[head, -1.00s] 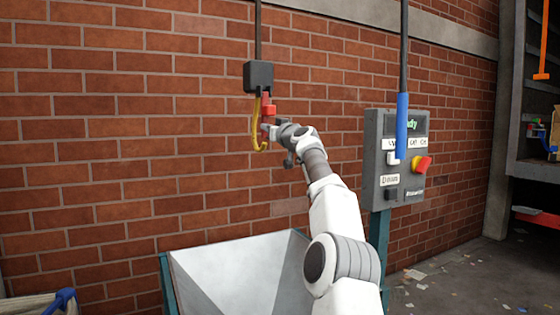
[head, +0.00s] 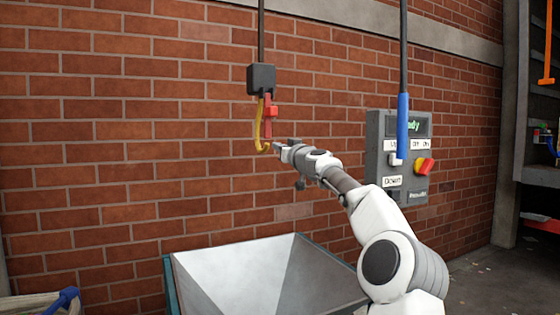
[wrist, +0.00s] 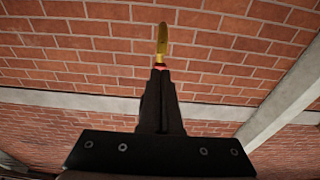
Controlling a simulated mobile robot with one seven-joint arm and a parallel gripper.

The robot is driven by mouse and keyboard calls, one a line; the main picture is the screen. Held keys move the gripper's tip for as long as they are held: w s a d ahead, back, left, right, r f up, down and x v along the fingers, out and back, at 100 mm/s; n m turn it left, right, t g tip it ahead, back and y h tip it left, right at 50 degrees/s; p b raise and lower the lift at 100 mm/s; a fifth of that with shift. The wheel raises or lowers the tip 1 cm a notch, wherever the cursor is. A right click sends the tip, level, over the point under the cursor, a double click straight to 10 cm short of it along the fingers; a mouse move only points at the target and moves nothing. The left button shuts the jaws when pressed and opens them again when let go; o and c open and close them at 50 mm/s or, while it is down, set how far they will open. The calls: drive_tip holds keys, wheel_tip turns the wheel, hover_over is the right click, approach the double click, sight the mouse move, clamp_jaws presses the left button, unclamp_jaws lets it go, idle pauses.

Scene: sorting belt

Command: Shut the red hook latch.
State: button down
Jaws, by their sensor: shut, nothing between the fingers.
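The yellow hook (head: 259,128) hangs under a dark block (head: 261,78) in front of the brick wall. The red latch (head: 268,117) runs upright along the hook's right side, from the block down towards the hook's tip, with a small red tab sticking out to the right. My gripper (head: 276,147) is shut and empty, just right of and below the latch's lower end; I cannot tell whether it touches. In the wrist view the hook (wrist: 162,45) stands beyond my shut fingertips (wrist: 160,68), with a sliver of red (wrist: 160,66) at the tips.
A grey control box (head: 397,190) with buttons stands to the right. A blue-ended hanging rod (head: 402,125) is in front of it. A pale metal hopper (head: 235,265) lies below. The wall area left of the hook is clear.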

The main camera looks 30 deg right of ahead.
drive_tip(key=shift+s+a+f, duration=0.1)
drive_tip(key=shift+s+f, duration=0.15)
drive_tip(key=shift+f, duration=0.65)
drive_tip(key=shift+s+f, duration=0.2)
drive_tip(key=shift+f, duration=0.65)
